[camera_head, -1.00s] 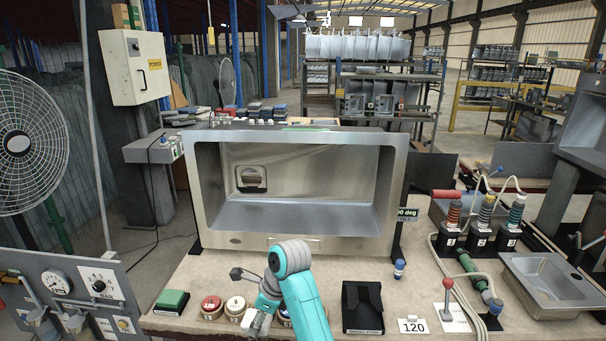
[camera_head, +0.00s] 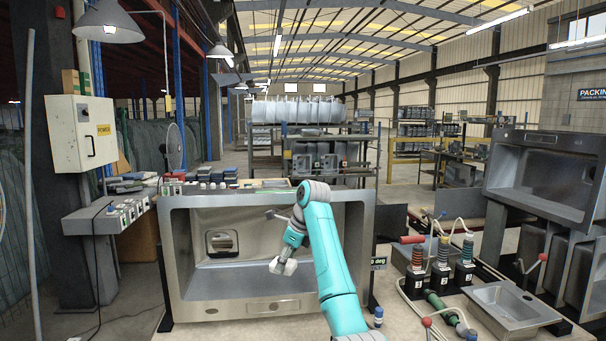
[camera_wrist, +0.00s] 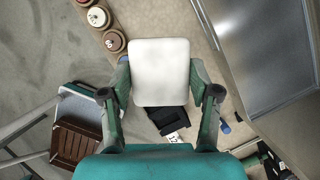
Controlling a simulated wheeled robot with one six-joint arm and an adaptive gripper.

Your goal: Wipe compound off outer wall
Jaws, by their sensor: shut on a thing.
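My gripper (camera_head: 288,252) is shut on a pale, rounded-corner pad (camera_wrist: 160,72), gripped between both fingers in the wrist view. In the head view my gripper is raised in front of the large steel sink (camera_head: 172,265), which stands upright on the bench with its basin facing me. Whether the pad touches the sink cannot be told; in the wrist view the sink's grey metal (camera_wrist: 262,50) lies to the right, apart from the pad. No compound can be made out on the visible metal, and the sink's outer sides are largely hidden.
Several round-lidded tins (camera_wrist: 98,17) and a black holder (camera_wrist: 172,120) are on the bench below. Coloured bottles (camera_head: 440,262), hoses and a small steel basin (camera_head: 512,305) fill the right. A control box (camera_head: 108,215) stands left. The space above the bench front is open.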

